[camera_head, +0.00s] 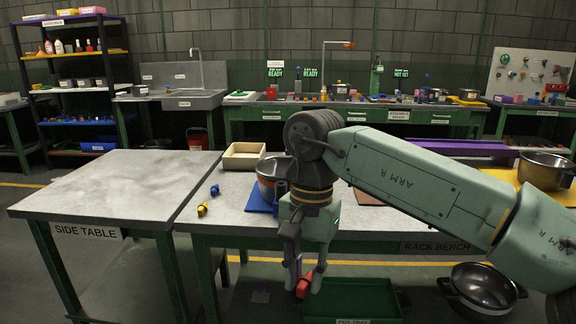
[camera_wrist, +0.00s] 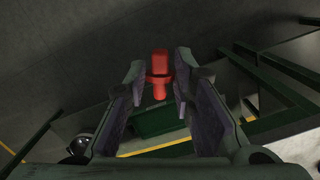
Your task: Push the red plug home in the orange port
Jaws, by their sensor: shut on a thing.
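My gripper (camera_head: 305,277) hangs fingers down in front of the rack bench's front edge, below the height of its top. It is shut on the red plug (camera_head: 303,287), which shows low between the fingertips. In the wrist view the red plug (camera_wrist: 160,61) sits between the two purple-padded fingers, with a wider collar and a narrower end. I cannot make out the orange port in either view; my arm covers part of the bench.
The rack bench (camera_head: 240,226) bears a cream tray (camera_head: 243,155), a blue mat (camera_head: 259,203) with a bowl, and small yellow (camera_head: 203,209) and blue (camera_head: 214,190) pieces. A green tray (camera_head: 352,305) and dark bowls (camera_head: 481,288) lie low in front. The side table (camera_head: 100,185) is clear.

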